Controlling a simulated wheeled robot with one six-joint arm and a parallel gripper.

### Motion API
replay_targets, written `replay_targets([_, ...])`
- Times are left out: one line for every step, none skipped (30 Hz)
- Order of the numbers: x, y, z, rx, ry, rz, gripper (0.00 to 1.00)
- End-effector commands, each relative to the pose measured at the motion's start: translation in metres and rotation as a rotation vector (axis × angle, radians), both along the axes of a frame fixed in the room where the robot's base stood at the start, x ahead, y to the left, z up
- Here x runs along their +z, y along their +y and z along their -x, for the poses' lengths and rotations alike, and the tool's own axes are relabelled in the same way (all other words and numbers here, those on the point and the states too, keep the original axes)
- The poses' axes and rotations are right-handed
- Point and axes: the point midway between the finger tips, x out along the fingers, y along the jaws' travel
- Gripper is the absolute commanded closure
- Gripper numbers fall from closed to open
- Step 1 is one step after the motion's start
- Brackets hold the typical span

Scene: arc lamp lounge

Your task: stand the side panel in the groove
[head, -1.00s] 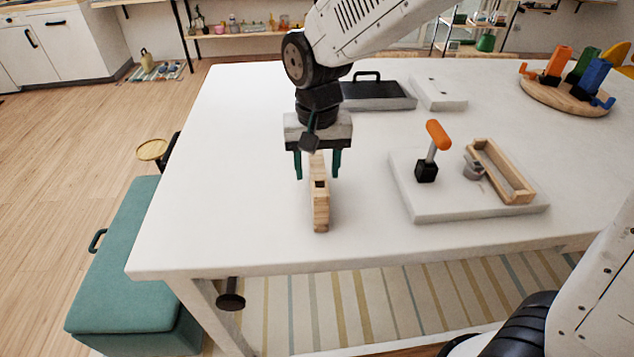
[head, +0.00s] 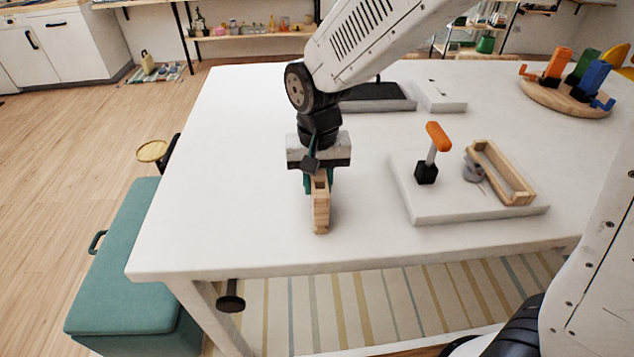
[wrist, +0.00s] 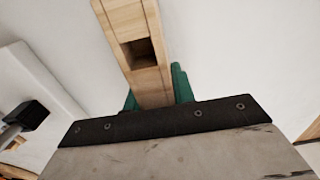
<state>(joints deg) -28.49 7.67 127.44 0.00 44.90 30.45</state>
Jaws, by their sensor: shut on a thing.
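The side panel (head: 320,212) is a pale wooden piece standing on edge on the white table, with a dark square notch in its top. My gripper (head: 319,184) is over its far end, with green fingers shut on its two sides. In the wrist view the panel (wrist: 133,22) runs up from between the fingers (wrist: 155,90). A small wooden frame (head: 510,183) lies on a pale board (head: 440,207) to the right, apart from the panel. I cannot make out the groove itself.
On the board, an orange-handled clamp (head: 437,137) stands left of the frame, with a small grey part (head: 473,172) between them. A dark-topped case (head: 385,97) and a white block (head: 440,96) lie behind. A round wooden stand (head: 565,98) is at the back right. The table's left side is clear.

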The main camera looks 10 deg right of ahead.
Motion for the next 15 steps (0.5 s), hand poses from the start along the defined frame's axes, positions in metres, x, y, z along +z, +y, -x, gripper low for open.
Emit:
replay_targets([0.001, 0.000, 0.000, 0.000, -0.001, -0.001, 1.00])
replay_targets([0.002, 0.000, 0.000, 0.000, -0.001, -0.001, 1.00])
replay_targets([0.004, 0.000, 0.000, 0.000, -0.001, -0.001, 1.00])
replay_targets([0.006, 0.000, 0.000, 0.000, -0.001, -0.001, 1.00])
replay_targets([0.008, 0.000, 0.000, 0.000, -0.002, -0.001, 1.00])
replay_targets([0.012, 0.000, -0.001, 0.000, -0.003, -0.002, 1.00])
replay_targets([0.015, 0.000, -0.001, 0.000, -0.004, -0.002, 1.00])
replay_targets([0.018, 0.000, -0.001, 0.000, -0.004, -0.002, 1.00])
replay_targets([0.023, 0.000, -0.001, 0.000, -0.004, -0.002, 1.00])
replay_targets([0.027, 0.001, -0.001, 0.000, -0.004, -0.003, 1.00])
replay_targets([0.032, 0.000, -0.001, 0.000, -0.004, -0.002, 1.00])
replay_targets([0.039, 0.000, -0.001, 0.000, -0.005, -0.003, 1.00])
replay_targets([0.038, -0.004, 0.006, 0.000, -0.002, -0.001, 1.00])
replay_targets([0.038, -0.007, 0.012, 0.000, -0.002, -0.001, 1.00])
replay_targets([0.039, -0.011, 0.019, 0.000, -0.002, -0.001, 1.00])
